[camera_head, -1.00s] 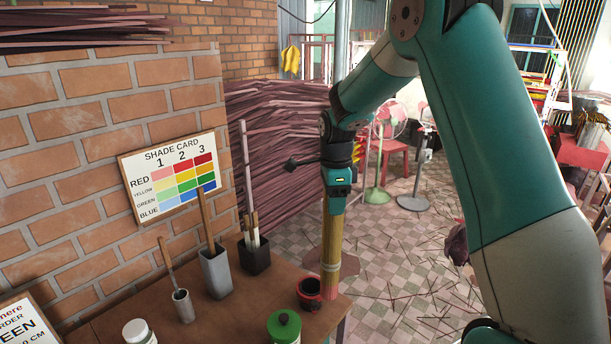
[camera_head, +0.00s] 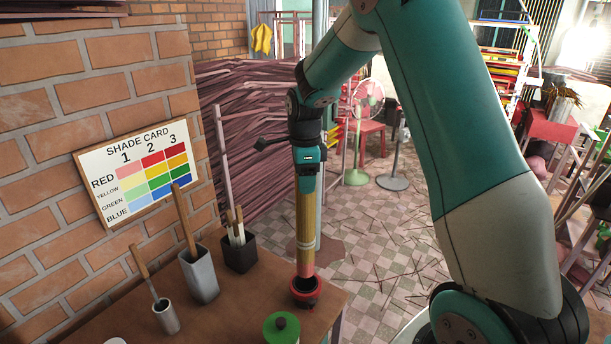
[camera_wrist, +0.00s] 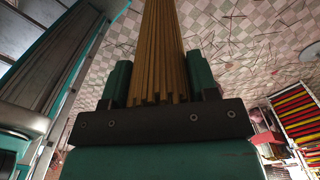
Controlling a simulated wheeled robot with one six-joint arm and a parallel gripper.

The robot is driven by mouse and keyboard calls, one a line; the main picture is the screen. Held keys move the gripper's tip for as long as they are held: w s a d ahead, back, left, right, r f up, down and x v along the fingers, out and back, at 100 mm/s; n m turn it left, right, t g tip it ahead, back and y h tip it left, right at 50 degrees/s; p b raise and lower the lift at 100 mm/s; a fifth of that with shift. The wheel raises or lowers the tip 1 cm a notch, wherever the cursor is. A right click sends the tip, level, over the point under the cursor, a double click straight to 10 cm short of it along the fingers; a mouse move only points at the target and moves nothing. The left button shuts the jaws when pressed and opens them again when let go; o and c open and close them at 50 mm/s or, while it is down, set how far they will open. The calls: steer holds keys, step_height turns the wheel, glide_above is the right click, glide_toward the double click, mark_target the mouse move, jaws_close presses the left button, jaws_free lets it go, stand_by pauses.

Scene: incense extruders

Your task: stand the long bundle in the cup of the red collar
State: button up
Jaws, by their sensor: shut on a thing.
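My gripper (camera_head: 307,185) is shut on the upper end of the long bundle (camera_head: 304,225), a tan bundle with a pale band and a pinkish lower end. The bundle hangs upright. In the wrist view the brown sticks (camera_wrist: 160,50) run between the two green fingers (camera_wrist: 158,85). The dark cup with the red collar (camera_head: 306,302) stands near the table's right end. In the head view the bundle's lower end overlaps the cup's mouth. I cannot tell whether it is inside or just above the rim.
To the left are a dark square holder (camera_head: 239,254), a grey holder (camera_head: 200,275) and a small metal cup (camera_head: 167,317), all with sticks or tools.

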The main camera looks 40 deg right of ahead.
mark_target(306, 216)
steer(key=shift+f+b, duration=3.55)
steer(key=shift+f, duration=2.2)
steer(key=o, duration=1.5)
step_height(306, 216, up, 18)
steer(key=b, duration=0.2)
steer(key=shift+f+b, duration=0.25)
steer(key=shift+b, duration=0.05)
